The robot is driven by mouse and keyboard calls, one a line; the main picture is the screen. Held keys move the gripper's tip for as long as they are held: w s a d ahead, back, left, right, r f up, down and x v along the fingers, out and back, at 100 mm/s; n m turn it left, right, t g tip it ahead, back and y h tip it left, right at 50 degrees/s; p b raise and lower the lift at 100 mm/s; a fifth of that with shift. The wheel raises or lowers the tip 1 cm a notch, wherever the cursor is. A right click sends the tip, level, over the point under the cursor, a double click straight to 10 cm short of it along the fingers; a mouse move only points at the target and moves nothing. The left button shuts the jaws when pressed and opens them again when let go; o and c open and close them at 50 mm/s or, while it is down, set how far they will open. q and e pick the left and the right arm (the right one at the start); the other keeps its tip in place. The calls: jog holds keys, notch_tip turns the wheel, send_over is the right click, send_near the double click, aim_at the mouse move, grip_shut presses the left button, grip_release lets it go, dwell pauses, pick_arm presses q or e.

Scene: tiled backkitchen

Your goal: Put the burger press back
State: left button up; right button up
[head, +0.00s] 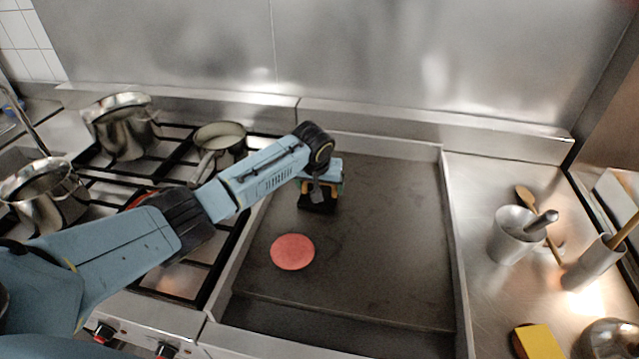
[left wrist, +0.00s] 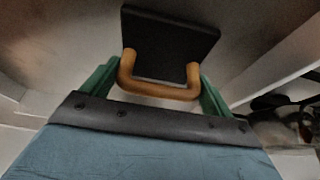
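The burger press is a dark rectangular plate (left wrist: 168,45) with an orange-brown handle (left wrist: 158,90). In the left wrist view the green fingers of my left gripper (left wrist: 160,82) are at both sides of the handle, shut on it. In the head view my left gripper (head: 322,186) points down over the back left of the griddle (head: 390,230), with the dark press (head: 317,205) under it. I cannot tell whether the press touches the griddle. A pink round patty (head: 292,252) lies on the griddle in front of the press. My right gripper is not in view.
Left of the griddle, a stove holds pots (head: 124,128) and a pan (head: 219,140). The griddle's right side is clear.

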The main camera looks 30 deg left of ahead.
pick_arm(q)
jog(key=shift+o, duration=1.2)
jog(key=p+v, duration=0.1)
jog(key=v, duration=1.1)
jog(key=shift+r+p, duration=0.15)
jog(key=shift+p, duration=0.15)
